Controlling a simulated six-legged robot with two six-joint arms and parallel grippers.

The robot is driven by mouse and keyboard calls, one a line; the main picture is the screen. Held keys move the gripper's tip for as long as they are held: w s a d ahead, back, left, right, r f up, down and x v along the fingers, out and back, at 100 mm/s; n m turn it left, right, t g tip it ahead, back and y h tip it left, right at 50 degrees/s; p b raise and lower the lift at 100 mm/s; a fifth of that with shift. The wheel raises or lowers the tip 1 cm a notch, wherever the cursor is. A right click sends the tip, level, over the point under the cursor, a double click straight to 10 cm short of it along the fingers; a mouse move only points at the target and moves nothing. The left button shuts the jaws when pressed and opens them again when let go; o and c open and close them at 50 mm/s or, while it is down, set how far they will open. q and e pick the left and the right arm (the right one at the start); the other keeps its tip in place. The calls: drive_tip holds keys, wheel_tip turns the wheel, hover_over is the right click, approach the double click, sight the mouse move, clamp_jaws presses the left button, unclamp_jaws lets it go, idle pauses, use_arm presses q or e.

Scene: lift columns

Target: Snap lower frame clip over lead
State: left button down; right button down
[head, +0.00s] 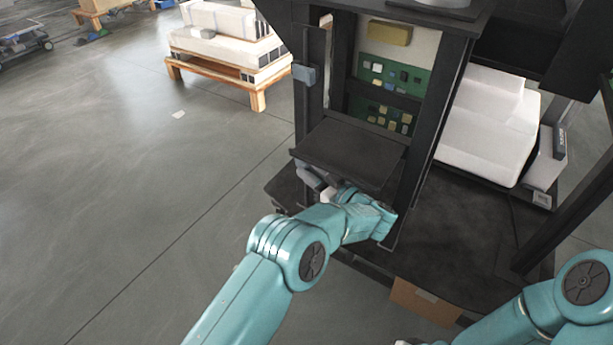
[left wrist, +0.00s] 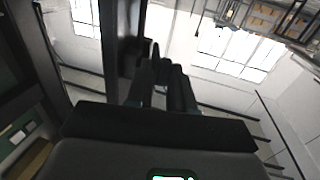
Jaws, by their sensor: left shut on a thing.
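The lower frame clip (head: 309,178) is a small grey piece low on the left post of the dark cabinet frame, just under the dark shelf. My left gripper (head: 325,194) is at this clip, its fingers partly hidden by my wrist. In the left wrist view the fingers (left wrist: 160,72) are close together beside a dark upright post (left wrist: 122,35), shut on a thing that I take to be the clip. I cannot make out the lead there or tell whether the clip is over it.
A similar grey clip (head: 305,74) sits higher on the same post. The dark shelf (head: 350,150) juts out just above my left gripper. Green circuit boards (head: 390,77) are inside the cabinet. A white block (head: 485,130) stands at right.

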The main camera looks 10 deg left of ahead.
use_arm(q)
drive_tip(key=shift+w+n+g+y, duration=0.1)
drive_tip(key=shift+n+g+y, duration=0.2)
drive_tip(key=shift+n+g, duration=0.25)
drive_tip(key=shift+r, duration=0.1)
drive_tip(key=shift+w+d+r, duration=0.15)
drive_tip(key=shift+d, duration=0.05)
idle(0.8)
